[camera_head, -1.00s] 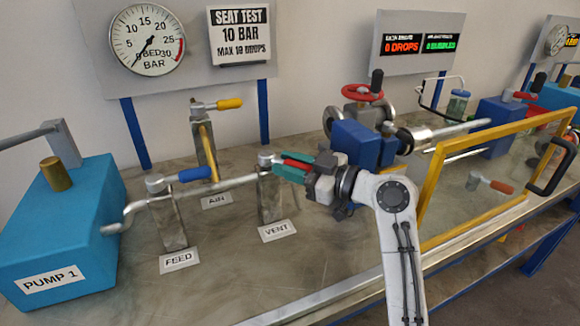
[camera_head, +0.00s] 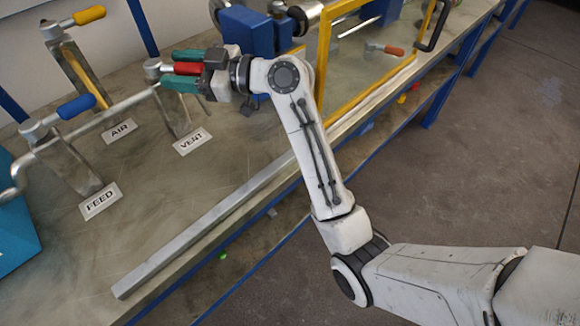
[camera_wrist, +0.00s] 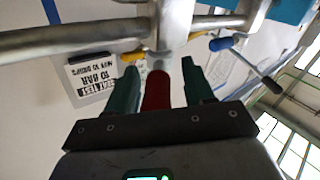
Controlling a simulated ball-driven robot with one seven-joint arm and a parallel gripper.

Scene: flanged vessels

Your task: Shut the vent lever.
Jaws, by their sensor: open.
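The vent lever has a red handle (camera_head: 187,69) that points right from its silver pivot on top of the grey vent post (camera_head: 173,112). The VENT label (camera_head: 192,141) lies on the bench in front of the post. My gripper (camera_head: 181,69) is open, with one green finger on each side of the red handle. In the wrist view, the red handle (camera_wrist: 157,92) stands between the two green fingers, and small gaps show on both sides. The outer end of the handle is hidden by my gripper.
The feed lever with its blue handle (camera_head: 76,106) and the air lever with its yellow handle (camera_head: 90,14) stand to the left. A blue block (camera_head: 248,30) and a yellow frame (camera_head: 322,75) are close on the right. A metal rail (camera_head: 205,225) runs along the bench front.

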